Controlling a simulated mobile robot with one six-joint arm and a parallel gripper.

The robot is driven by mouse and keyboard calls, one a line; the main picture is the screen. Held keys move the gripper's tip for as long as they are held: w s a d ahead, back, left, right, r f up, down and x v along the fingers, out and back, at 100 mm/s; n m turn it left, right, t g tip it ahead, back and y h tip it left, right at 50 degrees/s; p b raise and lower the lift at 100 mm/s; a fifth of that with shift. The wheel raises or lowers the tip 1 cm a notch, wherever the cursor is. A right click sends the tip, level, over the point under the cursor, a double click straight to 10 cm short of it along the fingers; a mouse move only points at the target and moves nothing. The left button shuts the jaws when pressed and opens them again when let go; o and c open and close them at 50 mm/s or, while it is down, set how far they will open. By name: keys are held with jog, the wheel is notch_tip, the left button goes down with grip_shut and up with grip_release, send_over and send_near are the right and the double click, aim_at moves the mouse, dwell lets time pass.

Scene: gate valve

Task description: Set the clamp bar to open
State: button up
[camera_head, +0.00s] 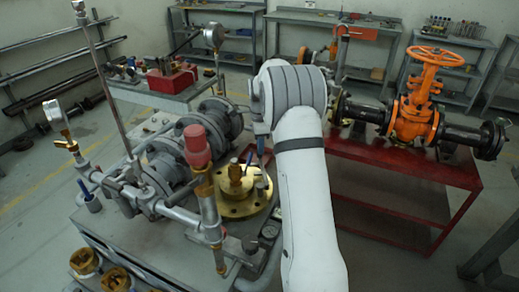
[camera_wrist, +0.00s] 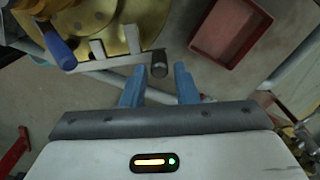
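A thin grey metal bar (camera_wrist: 115,62), which looks like the clamp bar, runs beside a brass flange (camera_wrist: 88,15) in the wrist view. It ends in a dark cylindrical knob (camera_wrist: 158,70). Two pale upright prongs (camera_wrist: 132,38) stand at the bar. My gripper (camera_wrist: 160,69) has its two blue fingers apart, with the knob showing in the gap at their tips. I cannot tell whether they touch it. The brass flange also shows in the head view (camera_head: 236,206), on the grey bench left of my arm; my arm hides part of that area.
A blue handle (camera_wrist: 58,48) sticks out left of the bar. A red tray (camera_wrist: 230,30) lies at upper right in the wrist view. Grey pipework with a red-capped fitting (camera_head: 197,147) stands close left of the flange. An orange gate valve (camera_head: 416,115) sits on a red table (camera_head: 400,163).

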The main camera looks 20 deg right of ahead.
jog(key=shift+r, duration=2.75)
